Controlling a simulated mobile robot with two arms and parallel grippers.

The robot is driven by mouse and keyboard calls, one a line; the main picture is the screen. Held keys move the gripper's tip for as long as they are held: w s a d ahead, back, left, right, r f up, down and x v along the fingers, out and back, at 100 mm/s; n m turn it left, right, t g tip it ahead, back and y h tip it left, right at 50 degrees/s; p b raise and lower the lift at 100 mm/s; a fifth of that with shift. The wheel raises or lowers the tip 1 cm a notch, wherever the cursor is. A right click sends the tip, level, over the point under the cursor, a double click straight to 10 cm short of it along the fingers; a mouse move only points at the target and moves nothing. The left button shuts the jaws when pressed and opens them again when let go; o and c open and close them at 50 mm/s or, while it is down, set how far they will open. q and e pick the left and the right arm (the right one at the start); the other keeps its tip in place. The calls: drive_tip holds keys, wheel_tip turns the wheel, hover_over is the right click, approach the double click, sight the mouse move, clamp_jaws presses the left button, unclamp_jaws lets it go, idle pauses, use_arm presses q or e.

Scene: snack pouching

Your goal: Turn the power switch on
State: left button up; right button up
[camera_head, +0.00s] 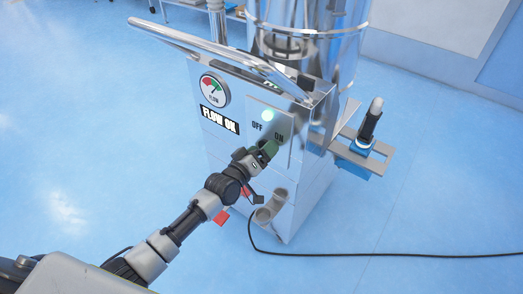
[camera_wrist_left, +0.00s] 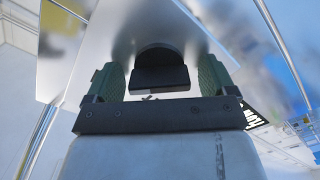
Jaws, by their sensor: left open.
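The power switch (camera_wrist_left: 160,75) is a black knob on a metal panel, seen in the left wrist view between the two green finger pads. My left gripper (camera_head: 267,149) is at the panel, just below these words, and hides the knob there. The wrist view shows the left gripper (camera_wrist_left: 160,82) open around the knob, with a gap visible at the pads. Whether a pad touches it I cannot tell. My right gripper is not in view.
A side bracket (camera_head: 345,150) holds a dark-handled tool (camera_head: 369,122). A black cable (camera_head: 390,255) runs across the open blue floor.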

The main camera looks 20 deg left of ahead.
use_arm(q)
drive_tip(key=shift+s, duration=0.15)
drive_tip(key=p+v, duration=0.2)
drive_tip(key=v, duration=0.8)
drive_tip(key=shift+s, duration=0.25)
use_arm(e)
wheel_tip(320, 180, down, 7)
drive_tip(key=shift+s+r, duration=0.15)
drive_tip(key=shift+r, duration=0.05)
use_arm(q)
drive_tip(key=shift+a, duration=0.15)
